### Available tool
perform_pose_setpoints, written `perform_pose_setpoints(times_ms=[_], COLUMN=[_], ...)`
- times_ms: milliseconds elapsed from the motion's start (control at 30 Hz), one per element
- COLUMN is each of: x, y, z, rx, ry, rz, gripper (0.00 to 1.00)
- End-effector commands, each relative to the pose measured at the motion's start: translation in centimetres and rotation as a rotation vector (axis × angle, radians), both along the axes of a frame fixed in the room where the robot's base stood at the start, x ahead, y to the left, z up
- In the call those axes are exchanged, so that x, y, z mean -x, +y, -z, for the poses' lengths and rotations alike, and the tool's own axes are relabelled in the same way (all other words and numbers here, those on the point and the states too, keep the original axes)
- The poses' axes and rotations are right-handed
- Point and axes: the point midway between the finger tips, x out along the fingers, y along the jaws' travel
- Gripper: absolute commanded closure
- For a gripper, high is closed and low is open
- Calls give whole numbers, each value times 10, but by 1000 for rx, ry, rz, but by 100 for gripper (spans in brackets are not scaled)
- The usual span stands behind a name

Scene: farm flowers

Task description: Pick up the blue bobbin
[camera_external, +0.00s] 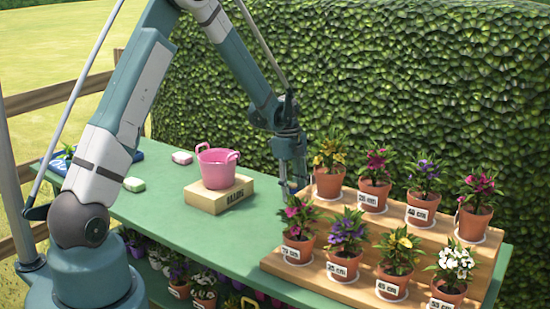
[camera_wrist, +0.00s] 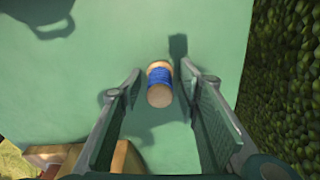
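The blue bobbin (camera_wrist: 160,84) stands out in the wrist view as a spool of blue thread with pale wooden ends, on the green table. It lies between and just beyond the tips of my gripper (camera_wrist: 160,80). The two fingers are spread apart with a clear gap on both sides of the bobbin, and nothing is held. In the external view my gripper (camera_external: 293,185) points down at the table, left of the flower stand. The bobbin is mostly hidden there.
A wooden stepped stand (camera_external: 330,279) with several potted flowers is close on the right. A pink bucket (camera_external: 217,170) sits on a wooden block (camera_external: 205,199) to the left. A hedge (camera_external: 400,80) borders the table's back. The front middle of the green table (camera_external: 225,240) is clear.

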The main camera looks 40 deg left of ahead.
Motion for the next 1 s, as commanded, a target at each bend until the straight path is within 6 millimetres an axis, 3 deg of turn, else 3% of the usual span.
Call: perform_pose_setpoints(times_ms=[233,467,1000], x=[0,0,0], y=[0,0,0], z=[0,0,-9], rx=[0,0,0], ry=[0,0,0], rz=[0,0,0], gripper=[66,92,93])
